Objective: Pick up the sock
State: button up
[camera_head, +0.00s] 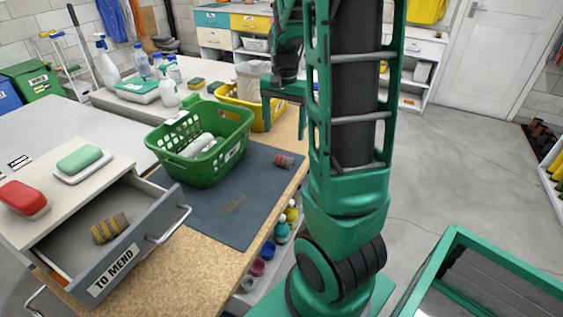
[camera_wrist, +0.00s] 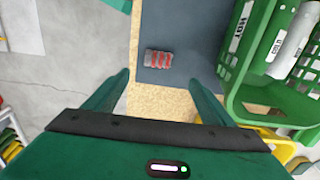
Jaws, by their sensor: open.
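A small rolled sock with red and grey stripes (camera_head: 285,161) lies on the dark mat (camera_head: 232,205), near its right edge. It also shows in the wrist view (camera_wrist: 158,59), just beyond and between my fingertips. My gripper (camera_wrist: 159,82) is open and empty above the table edge, apart from this sock. A second rolled sock, brown and yellow striped (camera_head: 110,228), lies in the open drawer labelled "TO MEND" (camera_head: 118,268).
A green basket (camera_head: 215,170) holding white rolled items stands on the mat, left of the red-striped sock. A yellow basket (camera_head: 262,121) stands behind it. Open floor lies right.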

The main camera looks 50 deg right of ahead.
send_over(284, 157)
jog(key=f, duration=0.5)
jog(key=shift+w+d+f, duration=0.25)
jog(key=shift+w+f, duration=0.05)
jog(key=shift+w, duration=0.05)
jog(key=f, duration=0.4)
jog(key=shift+s+a, duration=0.25)
jog(key=shift+s, duration=0.05)
jog(key=shift+f, duration=0.55)
jog(key=c, duration=1.1)
